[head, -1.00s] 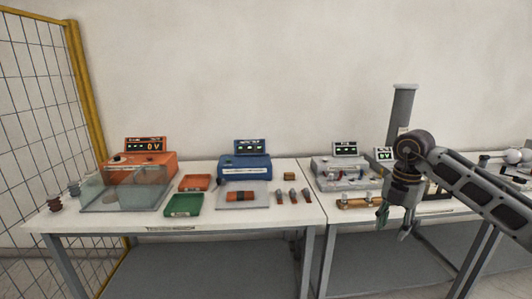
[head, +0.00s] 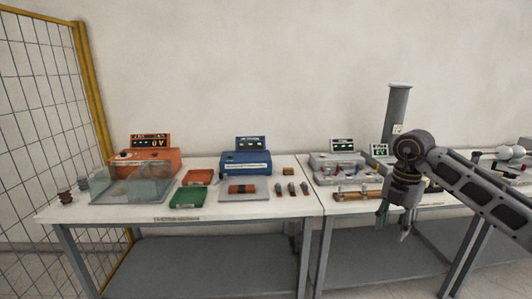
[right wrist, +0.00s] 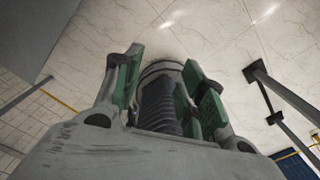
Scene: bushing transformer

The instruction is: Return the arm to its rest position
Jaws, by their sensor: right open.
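My right arm comes in from the right in the head view. Its gripper (head: 394,222) hangs pointing down in front of the right-hand table (head: 430,207), with its fingers apart and nothing between them. In the right wrist view the two green-padded fingers of the right gripper (right wrist: 165,85) are spread, with pale floor tiles (right wrist: 210,30) beyond them. My left arm and gripper are not in view.
The left table (head: 110,214) holds an orange device (head: 150,155) behind a clear box, a blue device (head: 246,162), red (head: 195,178) and green (head: 186,198) trays. A grey device (head: 338,160) stands behind the gripper's left. A yellow-framed mesh fence (head: 92,90) bounds the left.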

